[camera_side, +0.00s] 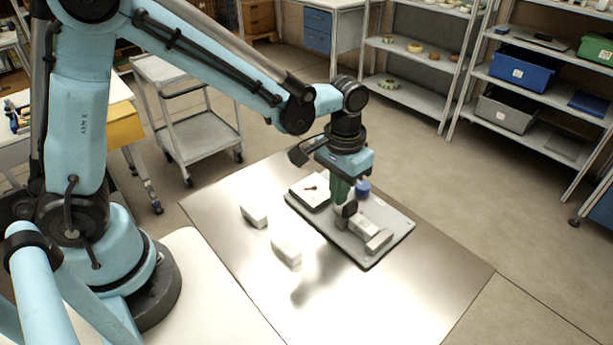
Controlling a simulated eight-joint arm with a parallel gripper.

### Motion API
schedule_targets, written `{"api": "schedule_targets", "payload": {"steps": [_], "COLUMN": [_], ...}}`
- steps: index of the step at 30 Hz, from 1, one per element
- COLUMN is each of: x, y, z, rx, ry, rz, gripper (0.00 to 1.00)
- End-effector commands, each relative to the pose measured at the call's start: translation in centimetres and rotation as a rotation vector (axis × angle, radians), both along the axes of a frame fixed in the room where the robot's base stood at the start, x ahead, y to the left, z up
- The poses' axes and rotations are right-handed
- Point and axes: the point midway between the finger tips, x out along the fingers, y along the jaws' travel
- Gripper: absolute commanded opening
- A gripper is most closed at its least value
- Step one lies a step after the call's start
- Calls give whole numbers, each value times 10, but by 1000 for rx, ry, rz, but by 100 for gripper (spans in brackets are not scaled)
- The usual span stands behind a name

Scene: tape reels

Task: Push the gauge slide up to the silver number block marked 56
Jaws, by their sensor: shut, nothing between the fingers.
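The gauge stands on a grey base plate (400,222) on the metal table. Its white dial face (310,188) with a red and dark needle is at the left end of the plate. A long pale part (362,226) and a silver block (378,242) lie toward the plate's front right. I cannot tell which piece is the slide, and no number 56 is legible. A blue knob (363,187) stands behind my gripper (347,208). My gripper points down over the plate, shut and empty, close to the pale part; I cannot tell whether it touches.
Two loose pale blocks, one at the left (254,215) and one nearer the front (287,251), lie on the metal table (400,300) left of the plate. The table's front and right are clear. Shelves (510,95) and a cart (190,125) stand beyond it.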

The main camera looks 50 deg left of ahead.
Motion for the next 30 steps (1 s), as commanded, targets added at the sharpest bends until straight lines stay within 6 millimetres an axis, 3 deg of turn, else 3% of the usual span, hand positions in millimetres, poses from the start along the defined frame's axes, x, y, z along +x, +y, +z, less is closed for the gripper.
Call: {"api": "schedule_targets", "payload": {"steps": [30], "x": [0], "y": [-14], "z": [0], "rx": [0], "ry": [0], "rz": [-1], "gripper": [0]}}
